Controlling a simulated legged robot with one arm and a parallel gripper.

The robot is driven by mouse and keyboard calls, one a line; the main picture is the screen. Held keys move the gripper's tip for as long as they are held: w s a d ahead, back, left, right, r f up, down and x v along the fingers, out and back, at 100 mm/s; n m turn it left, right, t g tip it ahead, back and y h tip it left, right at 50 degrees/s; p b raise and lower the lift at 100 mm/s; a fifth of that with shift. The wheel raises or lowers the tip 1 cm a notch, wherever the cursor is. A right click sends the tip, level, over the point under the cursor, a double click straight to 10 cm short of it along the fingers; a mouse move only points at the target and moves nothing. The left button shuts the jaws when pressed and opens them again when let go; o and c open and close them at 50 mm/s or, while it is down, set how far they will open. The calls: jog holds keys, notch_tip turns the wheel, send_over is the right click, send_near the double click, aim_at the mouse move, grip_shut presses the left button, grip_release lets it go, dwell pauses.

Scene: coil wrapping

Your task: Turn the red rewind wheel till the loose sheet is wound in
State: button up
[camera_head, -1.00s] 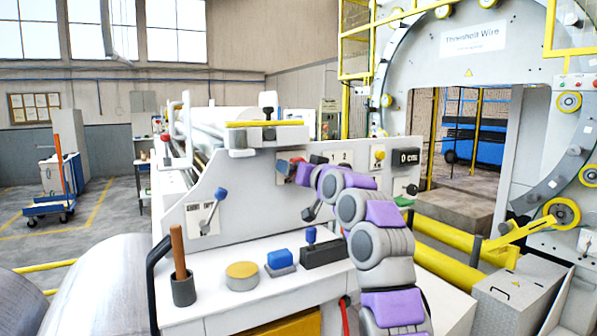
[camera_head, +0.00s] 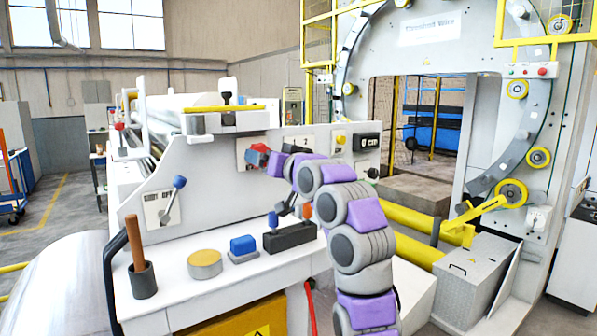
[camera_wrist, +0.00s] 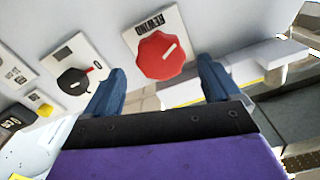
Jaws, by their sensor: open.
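The red rewind wheel (camera_wrist: 161,56) is a faceted knob with a white mark, on a white plate on the machine's panel. It also shows in the head view (camera_head: 256,156), partly covered. My gripper (camera_wrist: 160,66) is open in the wrist view, with one blue finger on each side of the wheel's near edge. I see nothing held, and cannot tell whether a finger touches the wheel. In the head view my gripper (camera_head: 268,161) is at the panel beside the wheel. A pale roll (camera_head: 195,101) lies behind the panel; I cannot make out a loose sheet.
A black knob (camera_wrist: 73,81) is beside the wheel. A display (camera_head: 368,142) and a yellow button (camera_head: 340,138) are farther right.

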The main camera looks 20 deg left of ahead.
jog(key=b+v, duration=0.7)
jog(key=v, duration=0.4)
jog(key=shift+d, duration=0.3)
jog(key=shift+s, duration=0.15)
